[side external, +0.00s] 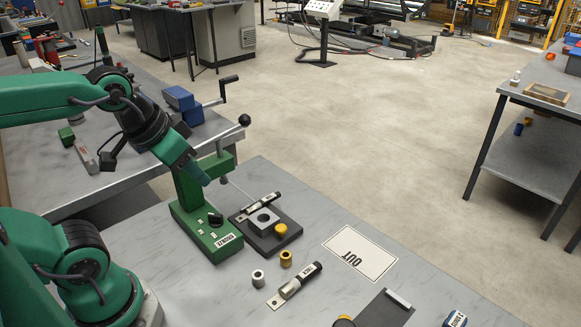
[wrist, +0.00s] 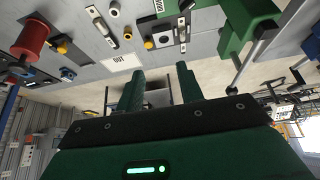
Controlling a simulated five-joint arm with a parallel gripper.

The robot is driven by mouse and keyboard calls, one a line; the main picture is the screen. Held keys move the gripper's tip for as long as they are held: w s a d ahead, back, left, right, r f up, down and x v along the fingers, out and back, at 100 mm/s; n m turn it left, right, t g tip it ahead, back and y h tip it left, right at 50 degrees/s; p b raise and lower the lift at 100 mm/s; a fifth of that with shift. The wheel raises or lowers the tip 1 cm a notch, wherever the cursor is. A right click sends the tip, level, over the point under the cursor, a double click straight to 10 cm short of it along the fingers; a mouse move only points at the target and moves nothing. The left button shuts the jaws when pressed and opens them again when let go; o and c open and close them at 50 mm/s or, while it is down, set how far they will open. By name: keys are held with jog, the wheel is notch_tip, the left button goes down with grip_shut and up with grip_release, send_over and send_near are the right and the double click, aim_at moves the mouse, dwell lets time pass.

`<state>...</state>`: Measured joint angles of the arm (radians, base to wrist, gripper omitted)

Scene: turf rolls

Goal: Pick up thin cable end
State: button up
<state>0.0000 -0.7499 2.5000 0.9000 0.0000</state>
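Two black cable ends with metal lugs are in the side view. One cable end (side external: 263,205) lies across the block on a dark plate beside the green press (side external: 188,222). The other cable end (side external: 297,283), with a white label, lies on the grey bench in front. The wrist view shows the labelled one (wrist: 98,20) at the upper left and the other (wrist: 182,28) by the press. The one by the press looks thinner. My gripper (wrist: 160,85) is open and empty, its green fingers apart.
A silver ring (side external: 258,278) and a brass ring (side external: 286,259) stand between the cable ends. An OUT card (side external: 361,254) lies flat to the right. A black plate (side external: 380,311) is at the front edge. The press's upright and lever rise close to my gripper.

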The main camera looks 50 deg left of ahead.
jog(key=shift+w, duration=0.1)
jog(key=shift+c, duration=0.3)
jog(key=g, duration=0.6)
send_over(259, 203)
jog(key=shift+f, duration=7.3)
jog(key=shift+f, duration=0.1)
jog(key=shift+f, duration=3.75)
jog(key=shift+c, duration=0.4)
grip_shut()
